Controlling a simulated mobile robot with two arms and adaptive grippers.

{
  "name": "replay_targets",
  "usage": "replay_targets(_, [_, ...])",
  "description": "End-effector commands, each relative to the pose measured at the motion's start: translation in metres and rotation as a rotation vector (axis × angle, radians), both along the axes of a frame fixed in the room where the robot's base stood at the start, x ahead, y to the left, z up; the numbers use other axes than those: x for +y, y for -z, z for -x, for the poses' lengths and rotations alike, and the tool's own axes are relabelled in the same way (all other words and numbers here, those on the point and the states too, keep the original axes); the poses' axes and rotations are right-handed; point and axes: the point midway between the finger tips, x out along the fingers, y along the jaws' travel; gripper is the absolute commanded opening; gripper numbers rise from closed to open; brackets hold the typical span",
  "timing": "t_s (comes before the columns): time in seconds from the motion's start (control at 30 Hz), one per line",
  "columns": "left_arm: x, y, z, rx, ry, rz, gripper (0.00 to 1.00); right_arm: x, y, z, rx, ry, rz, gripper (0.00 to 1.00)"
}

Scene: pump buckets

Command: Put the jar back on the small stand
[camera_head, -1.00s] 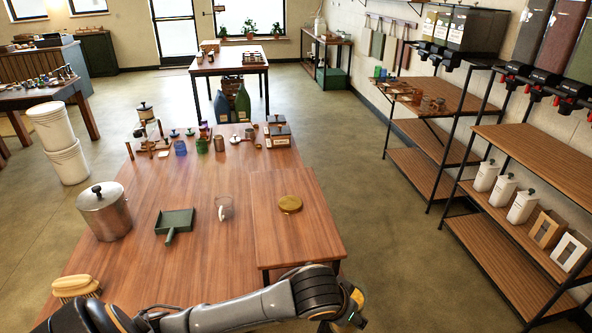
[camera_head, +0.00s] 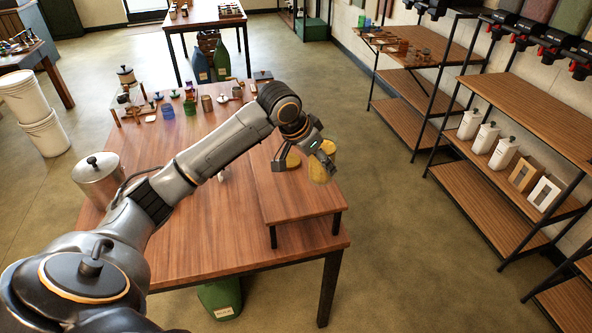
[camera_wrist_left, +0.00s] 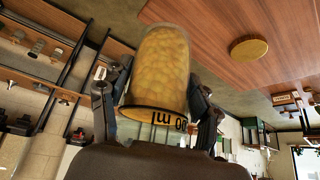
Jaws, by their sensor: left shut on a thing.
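My left gripper (camera_head: 301,152) is shut on a clear jar (camera_head: 319,170) filled with yellow pieces. In the left wrist view the jar (camera_wrist_left: 160,70) is between the two fingers, with a dark rim and printed lettering on the end near the palm. In the head view the gripper hides part of the jar, and its exact tilt is hard to tell. The jar is over the right part of the small wooden stand (camera_head: 298,203), a low table on the big table. A round brassy lid (camera_head: 292,160) lies on the stand, partly behind the gripper. My right gripper is out of view.
The wooden table (camera_head: 200,240) has a metal canister (camera_head: 99,178) on the left and small items at the far end. Shelves (camera_head: 490,175) with white canisters stand to the right across open floor. The stand's front part is bare.

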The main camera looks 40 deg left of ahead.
Motion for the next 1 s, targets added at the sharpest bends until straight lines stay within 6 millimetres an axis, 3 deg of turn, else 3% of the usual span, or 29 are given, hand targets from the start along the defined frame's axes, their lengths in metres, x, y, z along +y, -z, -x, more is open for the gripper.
replay_targets(0.1, [0.03,0.01,-0.004,0.001,-0.006,0.0,0.01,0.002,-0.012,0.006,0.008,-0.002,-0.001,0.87])
replay_targets(0.33, [0.057,0.049,-0.01,-0.002,-0.002,0.001,0.01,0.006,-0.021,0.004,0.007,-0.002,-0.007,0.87])
replay_targets(0.63, [0.073,0.071,-0.013,-0.001,-0.002,0.001,0.01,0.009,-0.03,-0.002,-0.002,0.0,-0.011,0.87])
replay_targets(0.8, [0.072,0.093,-0.013,-0.002,-0.001,0.001,0.01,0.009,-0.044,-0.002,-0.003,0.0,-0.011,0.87])
replay_targets(1.0, [0.072,0.099,-0.013,-0.006,0.0,0.0,0.01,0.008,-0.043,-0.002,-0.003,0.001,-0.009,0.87])
